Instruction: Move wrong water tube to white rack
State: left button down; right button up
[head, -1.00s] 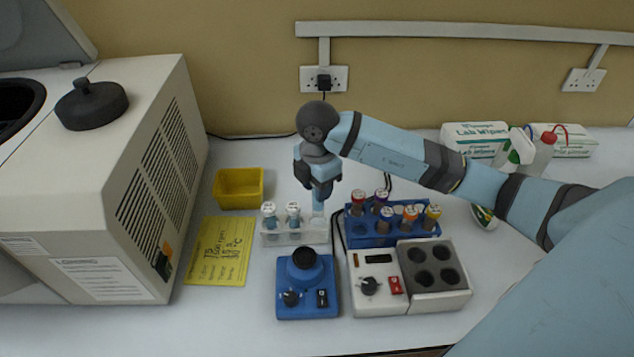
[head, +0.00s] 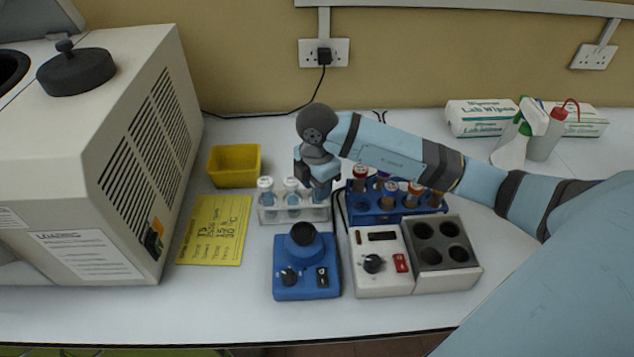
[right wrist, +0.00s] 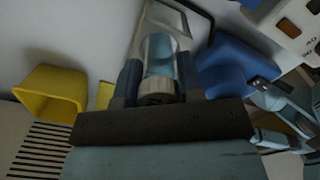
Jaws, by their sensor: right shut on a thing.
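The white rack (head: 268,216) stands on the bench behind the blue mixer. Two capped tubes with pale blue liquid, a left one (head: 265,190) and a middle one (head: 291,190), stand upright in it. My right gripper (head: 320,190) is over the rack's right end, shut on a water tube (head: 321,196). That tube is upright, its lower part at the rack's right position; my gripper hides its top. In the right wrist view the water tube (right wrist: 160,55) sits between both fingers of the gripper (right wrist: 160,85). My left gripper is not in view.
The blue rack (head: 372,215) with several coloured-cap tubes stands close to the right. In front are the blue mixer (head: 290,262) and a heating block (head: 445,253). A yellow bin (head: 235,167), a yellow note (head: 215,230) and a large machine (head: 95,160) are left.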

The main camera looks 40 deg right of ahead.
jog(key=o, duration=1)
jog(key=shift+r, duration=0.1)
notch_tip(320, 180, up, 14)
jog(key=shift+p, duration=0.3)
jog(key=shift+f, duration=0.25)
